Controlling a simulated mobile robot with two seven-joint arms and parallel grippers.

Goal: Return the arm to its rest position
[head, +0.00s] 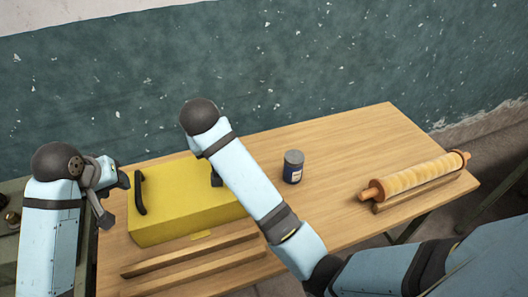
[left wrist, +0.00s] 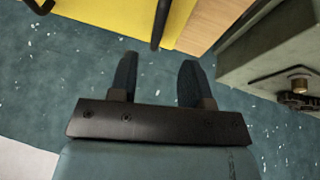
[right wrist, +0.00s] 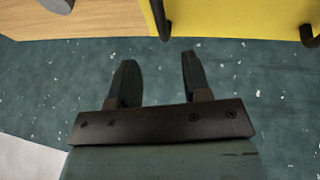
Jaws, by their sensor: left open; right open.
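My left gripper (head: 112,198) is at the left of the head view, beside the left end of a yellow box (head: 165,190) with black handles. In the left wrist view its two fingers (left wrist: 157,75) are apart with nothing between them. The box (left wrist: 95,12) shows beyond them at the top. My right arm crosses the middle of the head view, and its gripper is hidden there. In the right wrist view the right gripper's fingers (right wrist: 155,75) are apart and empty, with the box (right wrist: 230,18) at upper right.
The box stands on a wooden table (head: 340,135). A dark blue can (head: 293,167) and a rolling pin (head: 415,178) on a wooden support are to the right. Wooden rails (head: 190,262) lie in front of the box. A speckled green wall (head: 330,60) rises behind.

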